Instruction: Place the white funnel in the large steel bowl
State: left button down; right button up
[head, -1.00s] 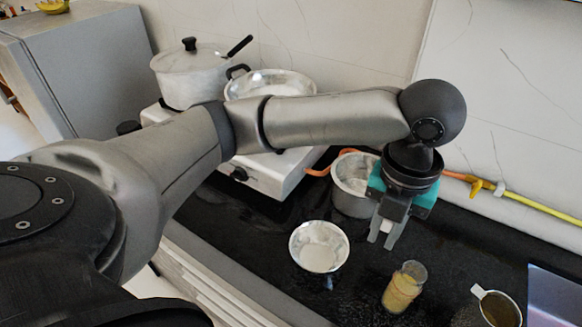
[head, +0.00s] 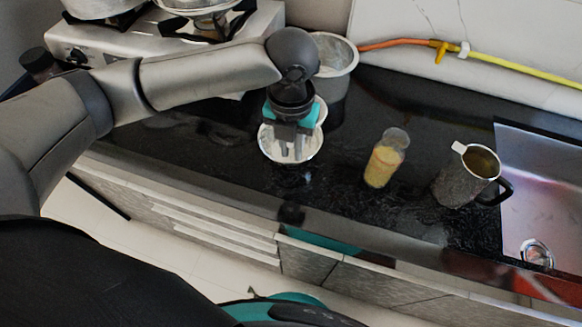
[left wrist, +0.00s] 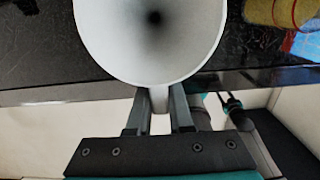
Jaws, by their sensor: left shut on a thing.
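My left gripper (head: 290,152) is shut on the white funnel. In the left wrist view, the funnel (left wrist: 150,55) has a wide white mouth with a dark hole, and its tab sits between the fingers (left wrist: 160,118). The large steel bowl (head: 200,5) is on the stove, cut by the top edge. What seems to be my right gripper (left wrist: 231,98) shows small in the left wrist view; its jaws are unclear.
A steel pot (head: 345,55) stands behind the gripper by the wall. A glass of yellow contents (head: 382,165) and a dark-handled mug (head: 462,185) stand to the right, before a sink (head: 535,205). The stove (head: 85,40) is at the upper left. Counter between glass and mug is clear.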

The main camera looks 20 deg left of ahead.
pick_arm(q)
jog(key=shift+f+b, duration=0.7)
jog(key=shift+f, duration=2.9)
jog(key=c, duration=0.8)
grip_release()
jog(key=shift+f, duration=0.1)
notch_tip(320, 180, up, 12)
jog(key=p, duration=0.3)
jog(key=shift+s+r, duration=0.15)
jog(key=shift+r, duration=0.05)
jog(key=shift+f, duration=0.1)
